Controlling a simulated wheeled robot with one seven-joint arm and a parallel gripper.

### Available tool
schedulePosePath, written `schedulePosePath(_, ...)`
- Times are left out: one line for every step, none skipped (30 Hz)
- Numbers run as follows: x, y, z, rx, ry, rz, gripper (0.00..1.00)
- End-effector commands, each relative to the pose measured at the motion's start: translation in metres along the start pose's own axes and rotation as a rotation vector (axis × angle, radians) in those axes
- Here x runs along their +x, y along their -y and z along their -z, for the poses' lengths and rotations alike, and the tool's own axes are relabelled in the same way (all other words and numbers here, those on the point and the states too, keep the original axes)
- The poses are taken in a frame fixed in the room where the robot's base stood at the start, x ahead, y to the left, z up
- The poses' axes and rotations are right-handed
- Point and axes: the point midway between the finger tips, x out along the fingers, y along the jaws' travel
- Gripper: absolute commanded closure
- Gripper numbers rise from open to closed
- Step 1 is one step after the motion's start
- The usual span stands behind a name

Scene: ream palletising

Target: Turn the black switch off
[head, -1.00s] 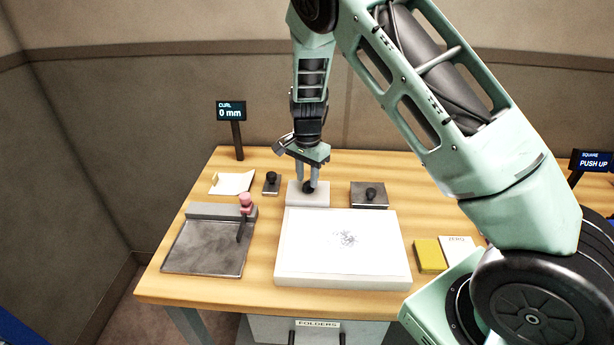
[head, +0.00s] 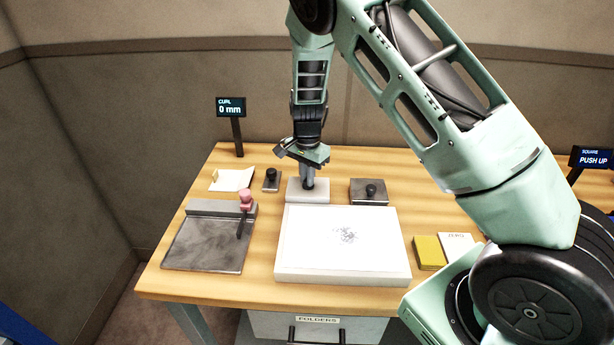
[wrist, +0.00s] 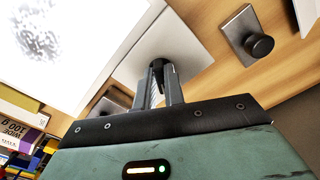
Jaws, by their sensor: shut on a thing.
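In the head view my gripper (head: 308,183) points down at a pale block (head: 293,192) behind the large white stack. Its fingers are shut on a black knob that stands on this block. The fingers mostly hide the knob in the head view. In the wrist view the black knob (wrist: 163,68) shows between the two fingers, over the pale block (wrist: 190,58). Two other black knobs stand on dark bases, one on a small base (head: 271,181) to the left and one on a wider plate (head: 370,192) to the right. No on or off marking is legible.
The white stack (head: 343,245) lies close in front. A dark tray (head: 203,247) with a pink-knobbed handle (head: 246,199) is at left. A yellow block (head: 428,252) lies at right. A display (head: 231,108) reads "CURL 0 mm". Bare wood lies around the blocks.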

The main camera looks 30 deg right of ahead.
Motion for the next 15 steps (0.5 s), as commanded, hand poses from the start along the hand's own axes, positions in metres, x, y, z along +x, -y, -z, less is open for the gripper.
schedulePosePath(0.0007,-0.0003,-0.0004,-0.017,0.002,0.000,1.00)
schedulePosePath(0.0009,-0.0004,-0.0004,-0.030,0.002,-0.001,1.00)
schedulePosePath(0.0010,-0.0005,-0.0002,-0.050,0.002,0.000,1.00)
schedulePosePath(0.0010,-0.0006,0.0000,-0.066,0.002,0.000,1.00)
schedulePosePath(0.0010,-0.0007,0.0003,-0.084,0.002,0.000,1.00)
schedulePosePath(0.0011,-0.0007,0.0002,-0.113,0.002,0.001,1.00)
schedulePosePath(0.0011,-0.0006,0.0000,-0.134,0.002,0.001,1.00)
schedulePosePath(0.0012,-0.0008,0.0000,-0.159,0.002,0.001,1.00)
schedulePosePath(0.0014,-0.0011,0.0002,-0.192,0.002,0.001,1.00)
schedulePosePath(0.0016,-0.0013,0.0003,-0.218,0.002,0.001,1.00)
schedulePosePath(0.0017,-0.0015,0.0003,-0.246,0.002,0.001,1.00)
schedulePosePath(0.0016,-0.0016,0.0005,-0.282,0.002,0.001,1.00)
schedulePosePath(0.0015,-0.0017,0.0005,-0.312,0.002,0.001,1.00)
schedulePosePath(0.0015,-0.0017,0.0003,-0.340,0.002,0.002,1.00)
schedulePosePath(0.0015,-0.0021,0.0007,-0.378,0.002,0.001,1.00)
